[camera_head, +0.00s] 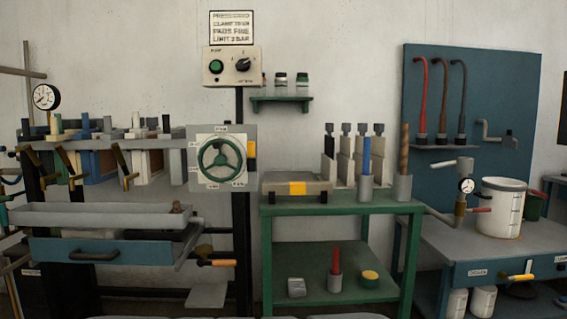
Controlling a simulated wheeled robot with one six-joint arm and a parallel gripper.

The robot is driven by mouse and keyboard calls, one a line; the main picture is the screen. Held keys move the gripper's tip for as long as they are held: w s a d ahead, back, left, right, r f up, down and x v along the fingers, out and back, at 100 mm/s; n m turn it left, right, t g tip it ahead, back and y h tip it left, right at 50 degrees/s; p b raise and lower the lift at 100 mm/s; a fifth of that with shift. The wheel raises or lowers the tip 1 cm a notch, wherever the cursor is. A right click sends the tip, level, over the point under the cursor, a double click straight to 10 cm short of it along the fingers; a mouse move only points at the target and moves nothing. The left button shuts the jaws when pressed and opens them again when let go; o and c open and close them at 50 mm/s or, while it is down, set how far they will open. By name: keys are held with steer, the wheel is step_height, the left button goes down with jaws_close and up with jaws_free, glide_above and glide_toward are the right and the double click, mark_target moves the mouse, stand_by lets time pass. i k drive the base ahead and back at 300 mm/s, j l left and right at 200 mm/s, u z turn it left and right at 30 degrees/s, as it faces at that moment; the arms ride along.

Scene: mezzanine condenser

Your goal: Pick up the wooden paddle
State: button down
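A brown, wood-coloured stick (404,150) stands upright in a grey holder (402,188) at the right end of the green table's top. It looks like the wooden paddle, but its lower end is hidden inside the holder. A blue stick (366,155) stands in a similar grey holder (365,189) just to its left. My gripper does not show in this view.
The green table (340,209) also bears a grey tray with a yellow patch (297,188) and several upright plates. Its lower shelf holds a red stick (336,258) in a cup. A bench with a white bucket (501,207) stands right.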

mark_target(405, 126)
steer(key=z, duration=1)
steer(key=u, duration=1.6)
steer(key=z, duration=1.55)
